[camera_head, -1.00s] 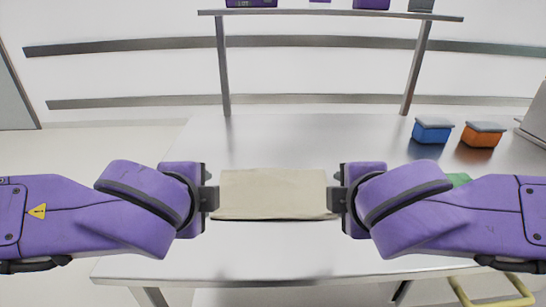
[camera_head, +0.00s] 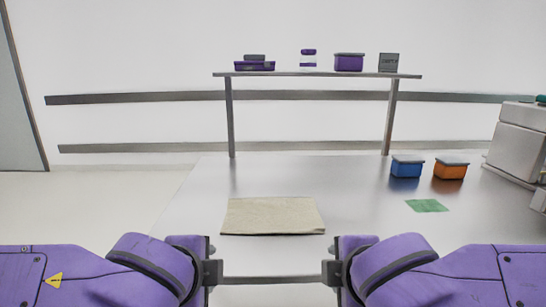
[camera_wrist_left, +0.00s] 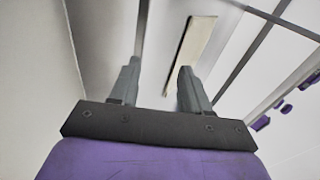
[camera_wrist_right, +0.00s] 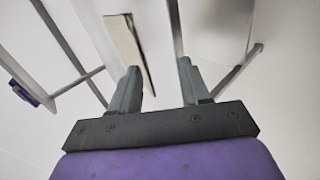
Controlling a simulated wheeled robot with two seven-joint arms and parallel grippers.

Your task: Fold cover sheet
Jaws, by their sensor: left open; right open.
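The cover sheet (camera_head: 272,215) is a beige rectangle lying flat on the metal table, in the middle of the head view. It also shows beyond the fingers in the left wrist view (camera_wrist_left: 190,52) and the right wrist view (camera_wrist_right: 127,45). My left gripper (camera_head: 215,272) is near the table's front edge, left of centre, and it is open and empty (camera_wrist_left: 156,80). My right gripper (camera_head: 330,272) is opposite it, right of centre, and it is open and empty (camera_wrist_right: 160,80). Both grippers are apart from the sheet, on its near side.
A raised shelf (camera_head: 310,74) holds several items. A grey machine (camera_head: 518,140) stands far right.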

